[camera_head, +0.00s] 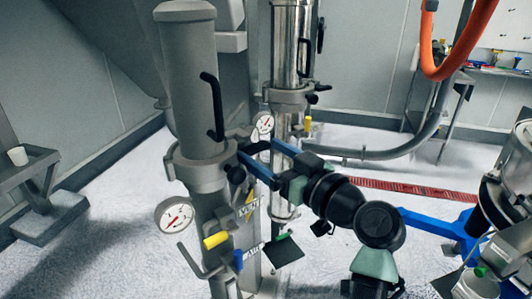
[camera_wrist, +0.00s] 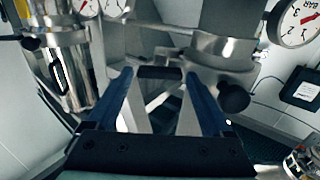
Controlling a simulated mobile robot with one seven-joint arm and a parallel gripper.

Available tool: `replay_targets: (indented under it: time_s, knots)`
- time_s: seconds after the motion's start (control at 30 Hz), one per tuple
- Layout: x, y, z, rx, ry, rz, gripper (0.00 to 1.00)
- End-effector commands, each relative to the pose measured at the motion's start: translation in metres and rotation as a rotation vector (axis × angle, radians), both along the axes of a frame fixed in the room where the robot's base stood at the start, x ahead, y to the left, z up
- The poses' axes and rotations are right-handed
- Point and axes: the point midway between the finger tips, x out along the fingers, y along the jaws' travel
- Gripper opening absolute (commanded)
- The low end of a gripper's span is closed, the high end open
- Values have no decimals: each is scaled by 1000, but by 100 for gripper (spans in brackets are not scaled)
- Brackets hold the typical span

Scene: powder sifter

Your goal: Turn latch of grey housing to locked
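The grey housing (camera_head: 193,90) is a tall matte cylinder with a black handle on its side, standing left of centre in the head view. Its collar (camera_head: 198,172) carries a black knob (camera_wrist: 233,97). In the wrist view, the housing (camera_wrist: 232,22) is at the upper right. A short black bar (camera_wrist: 160,72), perhaps the latch lever, sits between my fingertips, with no clear contact. My gripper (camera_head: 257,149) has two blue fingers, spread apart beside the collar; they also show in the wrist view (camera_wrist: 158,77). The latch's exact setting cannot be told.
A shiny steel housing (camera_head: 291,45) stands just behind, with its own black handle. Pressure gauges (camera_head: 174,216) and yellow and blue valve handles stick out below the collar. An orange hose (camera_head: 470,50) hangs at right. A small grey stand (camera_head: 30,170) is at left.

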Motion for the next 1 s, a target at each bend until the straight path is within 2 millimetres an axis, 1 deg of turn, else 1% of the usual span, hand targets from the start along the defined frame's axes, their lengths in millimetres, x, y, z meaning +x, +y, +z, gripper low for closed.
replay_targets:
  time_s: [0.17, 0.27, 0.37, 0.5, 0.7, 0.83, 1.0]
  knots:
    - [-2, -2, 0, -1, -1, -1, 85]
    - [-10, -9, -1, 0, -1, -4, 85]
    - [-24, -20, -2, -1, -2, -6, 85]
    - [-50, -40, -2, -1, -2, -7, 85]
    - [-83, -64, -2, 0, -1, -5, 85]
    - [-96, -73, -1, 0, -1, -2, 85]
    - [-103, -78, 0, 0, 0, -1, 85]
